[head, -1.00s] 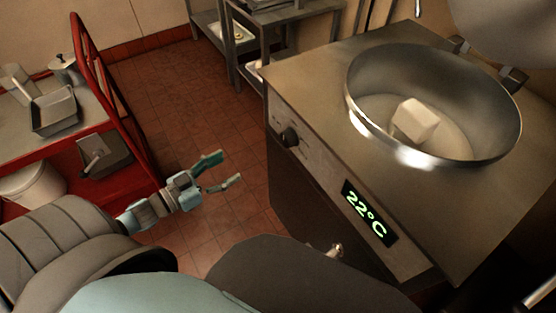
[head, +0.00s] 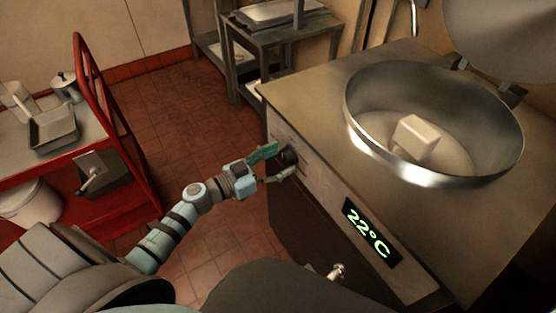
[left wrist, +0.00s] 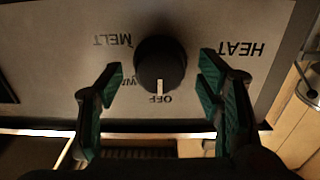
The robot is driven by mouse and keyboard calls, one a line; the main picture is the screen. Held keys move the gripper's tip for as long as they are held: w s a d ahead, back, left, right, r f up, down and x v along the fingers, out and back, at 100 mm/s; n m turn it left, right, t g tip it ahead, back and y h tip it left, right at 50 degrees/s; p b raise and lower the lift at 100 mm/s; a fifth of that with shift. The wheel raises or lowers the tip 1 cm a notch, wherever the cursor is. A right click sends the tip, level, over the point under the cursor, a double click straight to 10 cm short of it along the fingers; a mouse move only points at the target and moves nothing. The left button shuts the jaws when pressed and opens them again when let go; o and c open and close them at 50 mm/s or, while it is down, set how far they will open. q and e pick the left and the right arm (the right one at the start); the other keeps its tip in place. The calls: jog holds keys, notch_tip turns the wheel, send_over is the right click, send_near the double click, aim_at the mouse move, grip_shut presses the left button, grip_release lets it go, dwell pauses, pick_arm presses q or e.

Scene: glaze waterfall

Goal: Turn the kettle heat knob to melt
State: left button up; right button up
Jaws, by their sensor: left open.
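The black heat knob (left wrist: 161,62) sits on the kettle's front panel, and its white mark points at the word OFF in the left wrist view. The word MELT (left wrist: 112,40) is printed upside down to the left of the knob, and HEAT (left wrist: 240,49) to the right. My left gripper (head: 279,163) is open at the panel, with one finger on either side of the knob (head: 287,158). Gaps show between the knob and both fingers in the left wrist view (left wrist: 163,85). My right gripper is not in view.
The steel kettle (head: 370,150) holds a pale block (head: 416,135) in its bowl. A green display (head: 371,231) on its front reads 22°C. A red cart (head: 110,110) with pans stands at the left. Open tiled floor (head: 185,105) lies between cart and kettle.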

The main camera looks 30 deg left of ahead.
pick_arm(q)
jog(key=c, duration=1.2)
